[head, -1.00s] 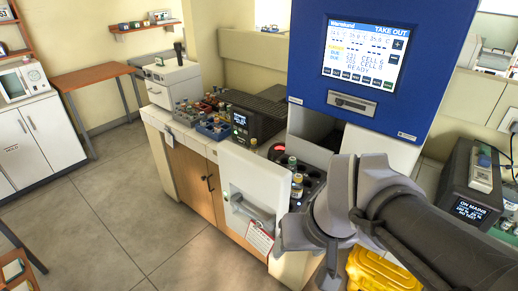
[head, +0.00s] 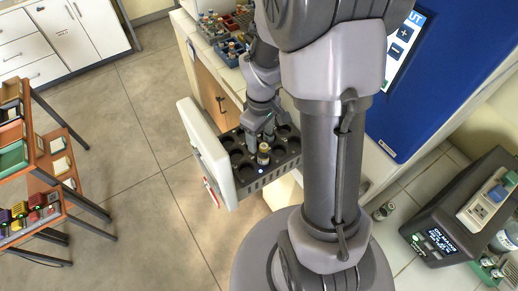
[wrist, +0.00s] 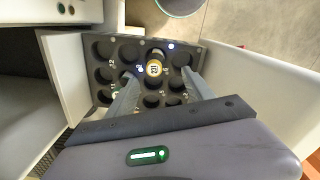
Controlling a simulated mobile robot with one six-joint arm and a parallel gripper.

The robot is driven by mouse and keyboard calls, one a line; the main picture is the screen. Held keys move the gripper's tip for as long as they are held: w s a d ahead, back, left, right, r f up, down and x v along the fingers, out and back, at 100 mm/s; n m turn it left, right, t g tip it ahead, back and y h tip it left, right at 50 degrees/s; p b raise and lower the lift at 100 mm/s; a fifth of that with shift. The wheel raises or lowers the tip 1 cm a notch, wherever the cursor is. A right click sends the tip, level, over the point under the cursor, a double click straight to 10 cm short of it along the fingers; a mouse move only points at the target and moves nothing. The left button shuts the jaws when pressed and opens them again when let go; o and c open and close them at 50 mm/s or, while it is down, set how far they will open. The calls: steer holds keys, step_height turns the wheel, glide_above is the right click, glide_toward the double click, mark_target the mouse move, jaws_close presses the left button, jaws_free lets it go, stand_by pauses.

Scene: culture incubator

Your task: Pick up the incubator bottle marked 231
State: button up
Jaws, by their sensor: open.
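A small bottle (head: 263,154) with a pale yellow top stands in a round slot of the black rack drawer (head: 245,178). In the wrist view the bottle (wrist: 154,68) shows a dark, round number mark, too small to read surely. My gripper (head: 263,132) points down over the drawer, close to the bottle. In the wrist view my gripper (wrist: 160,88) has its two fingers spread apart with nothing between the tips, and the bottle appears just beyond them.
The white drawer front (head: 203,150) stands at the left of the rack, and white walls flank it in the wrist view. The blue incubator (head: 440,90) rises at the right. Blue racks of bottles (head: 212,28) stand on the counter behind.

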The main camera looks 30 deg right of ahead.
mark_target(264, 151)
steer(key=f, duration=0.6)
steer(key=d+f+b, duration=0.1)
steer(key=f, duration=0.2)
steer(key=shift+d+f, duration=0.1)
steer(key=shift+s, duration=0.1)
steer(key=shift+c, duration=0.4)
jaws_close()
